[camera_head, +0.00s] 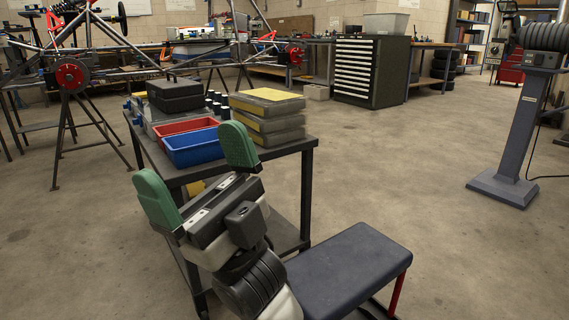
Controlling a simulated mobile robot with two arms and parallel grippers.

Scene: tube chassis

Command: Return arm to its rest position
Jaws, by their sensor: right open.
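My right gripper (196,174) reaches up from the bottom of the view, in front of the cart's near side. Its two green padded fingers are wide apart with nothing between them. The dark metal cart (310,142) stands behind it, and the gripper and forearm hide part of the cart's front edge and lower shelf. My left gripper does not show.
On the cart are a blue bin (191,149), a red bin (185,126), stacked yellow-topped cases (268,112) and black boxes (175,96). A padded bench (350,265) stands close to my right forearm. A grey pedestal (520,130) stands far right. Floor between is clear.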

